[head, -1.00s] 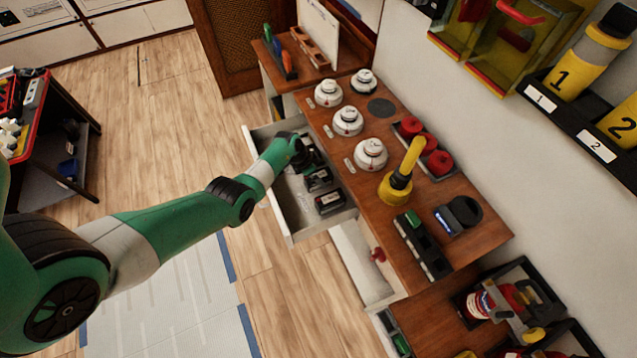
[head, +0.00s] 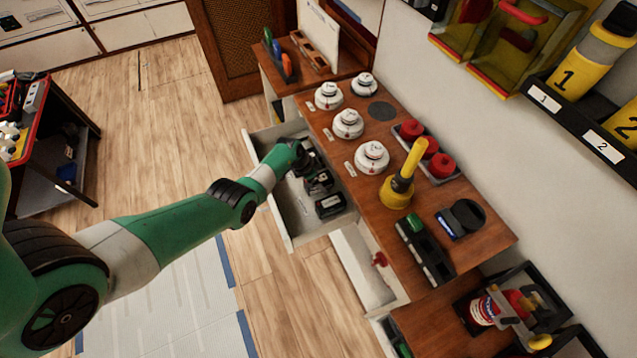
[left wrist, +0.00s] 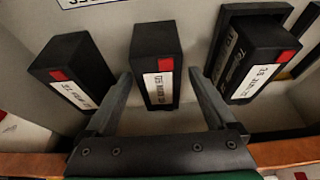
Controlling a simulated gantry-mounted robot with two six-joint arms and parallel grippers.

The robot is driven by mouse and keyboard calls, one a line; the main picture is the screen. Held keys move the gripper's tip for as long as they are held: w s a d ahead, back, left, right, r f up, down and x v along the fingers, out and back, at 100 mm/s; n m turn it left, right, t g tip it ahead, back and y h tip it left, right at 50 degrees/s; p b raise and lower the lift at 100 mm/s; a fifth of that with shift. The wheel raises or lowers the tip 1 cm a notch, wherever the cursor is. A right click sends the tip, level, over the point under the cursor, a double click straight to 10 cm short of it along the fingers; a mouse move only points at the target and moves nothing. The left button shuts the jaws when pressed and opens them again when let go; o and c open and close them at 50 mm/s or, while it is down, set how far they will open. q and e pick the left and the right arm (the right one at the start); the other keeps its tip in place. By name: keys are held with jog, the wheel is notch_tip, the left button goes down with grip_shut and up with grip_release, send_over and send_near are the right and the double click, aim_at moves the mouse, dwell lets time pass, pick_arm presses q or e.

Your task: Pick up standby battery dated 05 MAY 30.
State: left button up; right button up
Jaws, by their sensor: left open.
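Several black batteries with red squares and white date labels stand in the open drawer. In the left wrist view, one battery (left wrist: 154,55) is in the middle, between my open left gripper's (left wrist: 161,76) two fingers, with a gap on each side. Its label is turned and I cannot read the date surely. Another battery (left wrist: 72,68) stands to the left of the fingers, and one (left wrist: 262,58) to the right. In the head view my left gripper (head: 318,180) reaches down into the drawer and partly hides the batteries; one battery (head: 330,206) shows clear of it. My right gripper is not in view.
The drawer's front panel (head: 268,192) and the wooden counter edge flank my left gripper. A lower drawer (head: 365,275) is also open.

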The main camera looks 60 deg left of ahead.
pick_arm(q)
grip_shut()
dwell(0.3)
jog(key=shift+r, duration=0.1)
